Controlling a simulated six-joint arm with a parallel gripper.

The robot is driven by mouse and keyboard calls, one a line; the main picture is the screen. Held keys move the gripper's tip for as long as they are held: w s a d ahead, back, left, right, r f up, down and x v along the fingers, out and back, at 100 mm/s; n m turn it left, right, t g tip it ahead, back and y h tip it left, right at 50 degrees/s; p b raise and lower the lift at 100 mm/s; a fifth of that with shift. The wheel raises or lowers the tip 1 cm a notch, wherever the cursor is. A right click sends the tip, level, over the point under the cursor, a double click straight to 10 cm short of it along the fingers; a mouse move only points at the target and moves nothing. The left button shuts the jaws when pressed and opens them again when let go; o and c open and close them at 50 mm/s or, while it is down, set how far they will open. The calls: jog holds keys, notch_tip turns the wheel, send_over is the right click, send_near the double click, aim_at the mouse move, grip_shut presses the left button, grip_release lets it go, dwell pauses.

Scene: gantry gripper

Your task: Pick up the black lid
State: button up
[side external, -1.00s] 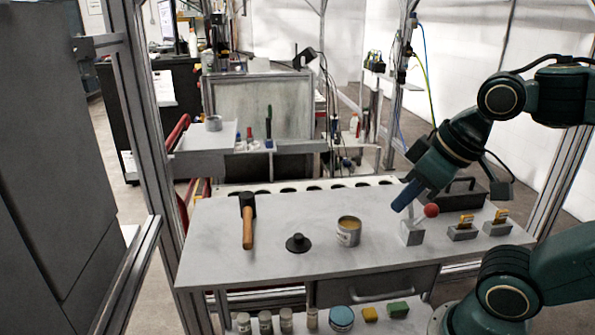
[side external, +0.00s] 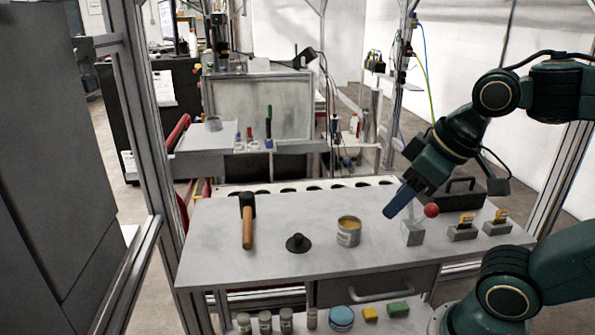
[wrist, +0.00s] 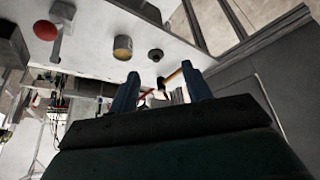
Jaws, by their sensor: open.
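The black lid (side external: 298,243) is a round disc with a raised knob. It lies on the white table between the mallet and the open can, and it also shows in the wrist view (wrist: 155,54). My gripper (side external: 389,214) has blue fingers and hangs above the table, right of the can and well to the right of the lid. In the wrist view my gripper's (wrist: 162,88) two fingers are apart with nothing between them.
An open can (side external: 348,231) with yellowish contents stands right of the lid. A mallet (side external: 247,222) lies to its left. A grey block (side external: 412,232), a red ball (side external: 431,210) and two small holders with yellow items are at the right. The table (side external: 215,262) is clear in front of the lid.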

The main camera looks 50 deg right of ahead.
jog(key=w+d+n+g, duration=0.1)
jog(key=w+n+g, duration=0.2)
jog(key=w+n, duration=0.7)
jog(key=n+g, duration=0.3)
jog(key=n, duration=0.2)
send_over(298, 235)
notch_tip(298, 235, down, 6)
jog(key=shift+w+f, duration=0.1)
jog(key=shift+f, duration=0.2)
jog(key=shift+a+f, duration=0.1)
jog(key=shift+f, duration=4.2)
jog(key=shift+f, duration=0.1)
jog(key=shift+f, duration=2.5)
jog(key=shift+c, duration=0.4)
